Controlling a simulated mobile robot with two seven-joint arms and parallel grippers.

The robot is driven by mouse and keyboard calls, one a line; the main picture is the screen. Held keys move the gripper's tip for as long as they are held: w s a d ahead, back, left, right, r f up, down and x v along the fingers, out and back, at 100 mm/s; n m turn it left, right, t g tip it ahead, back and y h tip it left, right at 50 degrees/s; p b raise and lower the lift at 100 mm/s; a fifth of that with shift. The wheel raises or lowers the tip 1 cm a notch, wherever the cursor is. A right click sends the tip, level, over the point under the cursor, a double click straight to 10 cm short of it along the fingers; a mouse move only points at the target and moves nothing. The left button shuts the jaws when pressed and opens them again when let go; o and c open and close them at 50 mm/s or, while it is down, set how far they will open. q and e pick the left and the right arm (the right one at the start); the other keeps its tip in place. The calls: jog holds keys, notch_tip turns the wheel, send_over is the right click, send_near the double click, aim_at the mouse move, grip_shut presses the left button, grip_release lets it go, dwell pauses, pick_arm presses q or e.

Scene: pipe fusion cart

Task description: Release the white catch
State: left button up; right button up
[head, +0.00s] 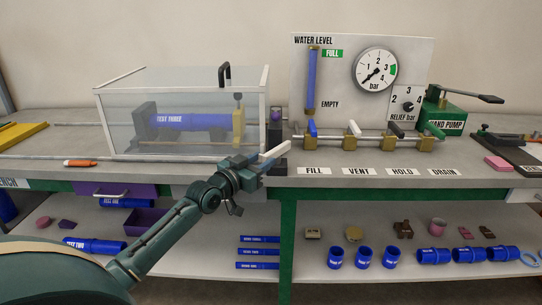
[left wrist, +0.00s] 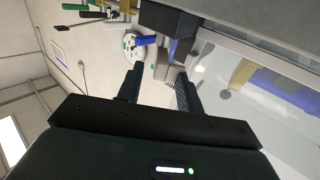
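The white catch (head: 275,157) shows in the head view as a pale slanted bar. It lies by a dark block at the front right corner of the clear test box (head: 183,112). My left gripper (head: 256,168) is at the lower left end of this bar. In the left wrist view my left gripper (left wrist: 160,88) has its dark fingers apart, with a visible gap between them. A greyish part shows just beyond the fingertips; I cannot tell whether it is the catch or whether anything touches it. My right gripper is not in view.
The box has a black handle (head: 224,75) and holds a blue pipe (head: 190,121). Right of it stand the gauge panel (head: 335,75) and several valves with coloured levers. An orange marker (head: 80,163) lies on the bench. The lower shelf (head: 200,268) holds blue pipe pieces.

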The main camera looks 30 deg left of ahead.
aim_at(271, 154)
pick_arm(q)
jog(key=shift+w+d, duration=0.15)
jog(key=shift+w, duration=2.25)
jog(key=shift+c, duration=0.4)
grip_shut()
